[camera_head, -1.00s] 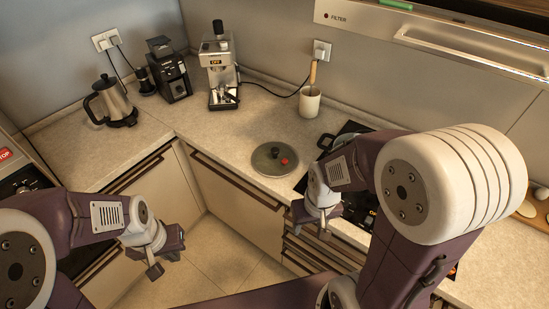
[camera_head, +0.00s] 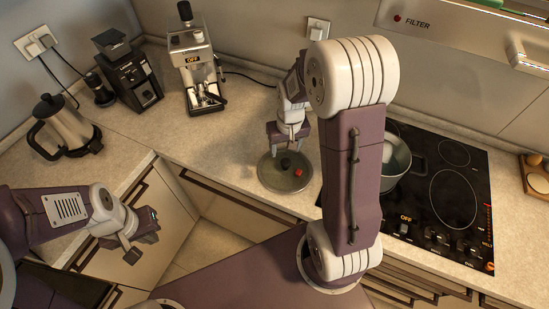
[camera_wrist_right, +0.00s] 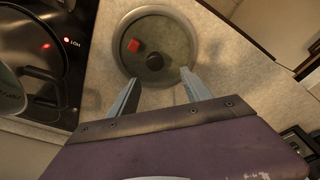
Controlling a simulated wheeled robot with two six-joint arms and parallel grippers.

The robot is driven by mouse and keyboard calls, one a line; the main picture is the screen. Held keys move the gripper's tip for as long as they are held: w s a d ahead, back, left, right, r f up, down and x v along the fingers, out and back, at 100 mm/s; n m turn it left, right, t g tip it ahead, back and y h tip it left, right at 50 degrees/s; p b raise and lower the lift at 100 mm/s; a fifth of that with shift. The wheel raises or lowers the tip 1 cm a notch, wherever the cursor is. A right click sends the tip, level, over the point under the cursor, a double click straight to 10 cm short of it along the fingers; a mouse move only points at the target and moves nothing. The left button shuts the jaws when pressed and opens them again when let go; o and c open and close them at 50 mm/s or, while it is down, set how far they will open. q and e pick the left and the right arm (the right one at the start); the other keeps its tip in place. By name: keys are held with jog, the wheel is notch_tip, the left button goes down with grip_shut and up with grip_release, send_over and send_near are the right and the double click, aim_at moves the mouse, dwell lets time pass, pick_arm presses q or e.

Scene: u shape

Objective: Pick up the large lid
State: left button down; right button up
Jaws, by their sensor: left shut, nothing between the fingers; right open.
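The large lid (camera_head: 272,178) lies flat on the counter left of the stove. It is round and greenish grey with a paler rim, and it also shows in the right wrist view (camera_wrist_right: 178,62). It has a dark round knob (camera_wrist_right: 154,62), and a small red cube (camera_head: 298,173) sits on it beside the knob. My right gripper (camera_head: 286,148) is open and empty, above the lid's far part in the head view. In the right wrist view its fingertips point toward the knob, which is beyond them. My left gripper (camera_head: 135,246) is shut and empty, away from the lid at the lower left.
A pot (camera_head: 396,160) stands on the black stove (camera_head: 450,190) right of the lid, partly hidden by my right arm. An espresso machine (camera_head: 197,65), a grinder (camera_head: 128,75) and a kettle (camera_head: 65,128) stand along the back counter. Bare counter (camera_head: 215,145) lies left of the lid.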

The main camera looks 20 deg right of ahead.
aim_at(286, 161)
jog(key=shift+s+d+f, duration=0.1)
jog(key=shift+s+d, duration=0.25)
jog(key=shift+s, duration=0.4)
jog(key=f, duration=0.3)
jog(key=shift+w+f, duration=0.15)
jog(key=shift+w, duration=0.25)
jog(key=shift+w+f, duration=0.15)
jog(key=shift+w, duration=0.1)
notch_tip(286, 161, down, 4)
jog(key=shift+d+f+p, duration=0.1)
jog(key=shift+f+p, duration=0.1)
jog(key=shift+p, duration=0.45)
jog(key=shift+w+f, duration=0.25)
jog(key=shift+w, duration=0.05)
jog(key=shift+s+r, duration=0.1)
jog(key=shift+s, duration=0.05)
grip_shut()
pick_arm(q)
jog(key=shift+s+d+r, duration=0.2)
jog(key=shift+s+r, duration=0.4)
jog(key=shift+r, duration=0.2)
